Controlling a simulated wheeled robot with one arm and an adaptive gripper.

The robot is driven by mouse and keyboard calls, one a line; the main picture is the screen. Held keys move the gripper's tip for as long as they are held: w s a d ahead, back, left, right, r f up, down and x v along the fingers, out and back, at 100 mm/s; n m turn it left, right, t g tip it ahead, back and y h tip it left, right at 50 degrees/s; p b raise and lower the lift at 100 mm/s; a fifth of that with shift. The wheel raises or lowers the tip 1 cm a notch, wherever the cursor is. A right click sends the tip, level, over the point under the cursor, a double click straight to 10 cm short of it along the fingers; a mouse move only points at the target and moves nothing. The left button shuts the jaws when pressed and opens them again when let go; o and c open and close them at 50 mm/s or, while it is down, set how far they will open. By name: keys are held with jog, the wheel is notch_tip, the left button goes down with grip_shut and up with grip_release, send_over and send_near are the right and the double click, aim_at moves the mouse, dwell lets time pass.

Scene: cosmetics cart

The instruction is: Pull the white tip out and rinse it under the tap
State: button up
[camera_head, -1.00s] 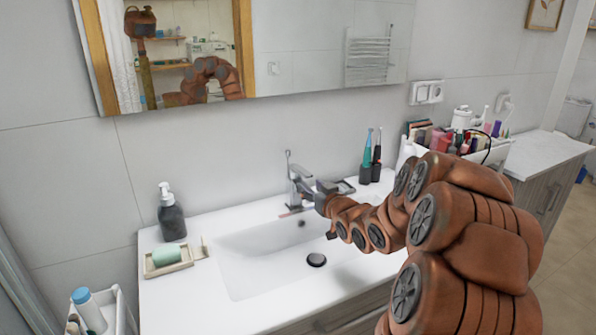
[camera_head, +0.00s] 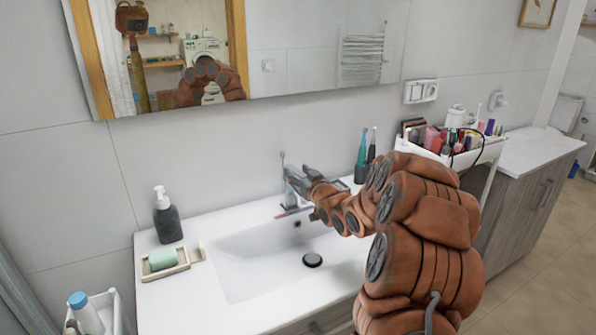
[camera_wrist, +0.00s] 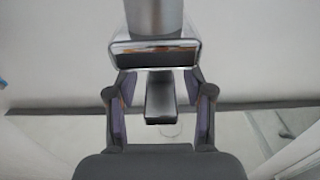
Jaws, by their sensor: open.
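My gripper (camera_head: 293,188) is at the chrome tap (camera_head: 290,172) behind the white washbasin (camera_head: 235,275). In the wrist view, the tap (camera_wrist: 155,27) fills the top middle. My open gripper (camera_wrist: 161,92) has one finger on each side of the tap, with gaps visible between the fingers and the metal. No object is held. I cannot make out a white tip for certain in either view. A teal toothbrush-like handle (camera_head: 361,160) and a dark one (camera_head: 371,147) stand behind my arm, and their lower parts are partly hidden.
A dark soap bottle (camera_head: 168,220) and a soap dish (camera_head: 180,269) with green soap stand on the left counter. A white cart tray (camera_head: 470,156) of cosmetics is at right, partly behind my arm. A mirror (camera_head: 300,45) hangs above. The basin's left part is clear.

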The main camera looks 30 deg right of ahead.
jog(key=shift+w, duration=0.25)
grip_shut()
dwell(0.4)
